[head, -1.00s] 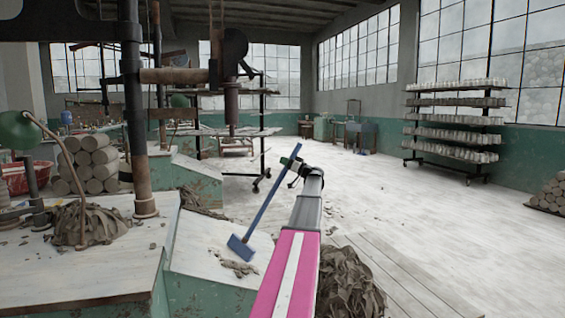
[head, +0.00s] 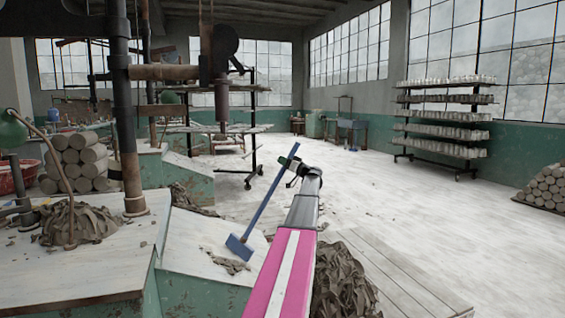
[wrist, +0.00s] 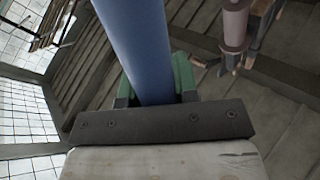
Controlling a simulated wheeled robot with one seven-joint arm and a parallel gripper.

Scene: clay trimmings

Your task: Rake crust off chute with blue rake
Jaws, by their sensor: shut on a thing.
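The blue rake (head: 264,209) slants down to the left, with its flat blue head (head: 239,247) over the pale sloped chute (head: 190,243). My gripper (head: 290,165) is shut on the rake's handle near its upper end. In the wrist view the thick blue handle (wrist: 136,45) runs up between the green fingers of my gripper (wrist: 150,95). Grey-brown crust (head: 231,265) lies in flakes on the chute just below and left of the rake head. I cannot tell whether the head touches the chute or the crust.
A heap of clay trimmings (head: 343,285) lies on the floor right of the chute. Another heap (head: 75,222) sits on the bench at left, near a rusty post (head: 131,165). A loaded rack (head: 445,125) stands at the back right. The floor between is mostly open.

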